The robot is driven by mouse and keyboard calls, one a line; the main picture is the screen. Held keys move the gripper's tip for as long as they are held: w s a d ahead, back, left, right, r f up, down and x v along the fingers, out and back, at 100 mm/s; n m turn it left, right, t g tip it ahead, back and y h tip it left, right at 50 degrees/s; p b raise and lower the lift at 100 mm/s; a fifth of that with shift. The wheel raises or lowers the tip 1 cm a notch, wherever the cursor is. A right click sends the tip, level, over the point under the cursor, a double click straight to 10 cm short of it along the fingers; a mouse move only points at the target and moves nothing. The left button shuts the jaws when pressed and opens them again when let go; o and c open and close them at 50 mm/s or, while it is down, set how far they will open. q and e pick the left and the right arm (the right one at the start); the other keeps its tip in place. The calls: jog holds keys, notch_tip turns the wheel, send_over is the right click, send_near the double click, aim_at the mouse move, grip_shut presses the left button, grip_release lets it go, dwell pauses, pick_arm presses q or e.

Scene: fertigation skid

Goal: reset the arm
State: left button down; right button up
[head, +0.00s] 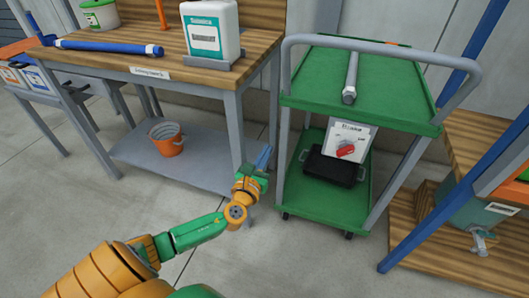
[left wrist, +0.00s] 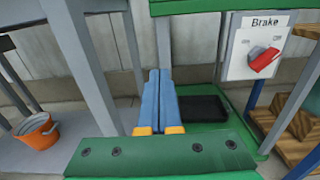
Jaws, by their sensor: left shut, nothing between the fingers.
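My left arm, orange and green, reaches in from the lower left in the head view. Its left gripper (head: 263,157) is in front of the gap between the workbench and the green cart (head: 325,195). In the left wrist view the two blue fingers of the left gripper (left wrist: 159,75) lie together, shut and empty. They point toward the cart's lower shelf, with the black tray (left wrist: 202,110) just right of them. My right gripper is in neither view.
A wooden workbench (head: 130,66) carries a white jug (head: 210,30) and a blue tube (head: 108,47). An orange bucket (head: 167,138) stands on its lower shelf. The cart bears a sign with a red handle (head: 345,149). Blue posts stand at right. Floor in front is clear.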

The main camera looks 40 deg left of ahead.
pick_arm(q)
jog(key=s+f+n+g+h, duration=0.1)
jog(key=s+f+n+g, duration=0.5)
jog(key=f, duration=0.7)
jog(key=s+f+n+g, duration=0.3)
jog(key=s+f+n, duration=0.5)
jog(key=f, duration=0.5)
jog(key=s+d+f+n+g+h, duration=0.2)
jog(key=s+d+f+n+g, duration=0.2)
jog(key=s+f+n, duration=0.55)
jog(key=s+d+f+n+g+h, duration=0.1)
jog(key=s+d+n+g, duration=0.2)
jog(key=s, duration=0.5)
jog(key=s+d+f+n+h, duration=0.1)
jog(key=s+d+f+n, duration=0.2)
jog(key=s, duration=0.4)
notch_tip(320, 180, up, 19)
jog(key=s+d+p, duration=0.1)
jog(key=p, duration=1.7)
jog(key=shift+d+r+n, duration=0.2)
jog(key=shift+d+n, duration=0.15)
jog(key=shift+n, duration=0.1)
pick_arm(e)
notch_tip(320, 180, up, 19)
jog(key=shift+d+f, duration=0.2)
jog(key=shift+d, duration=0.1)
pick_arm(q)
jog(key=shift+s, duration=0.1)
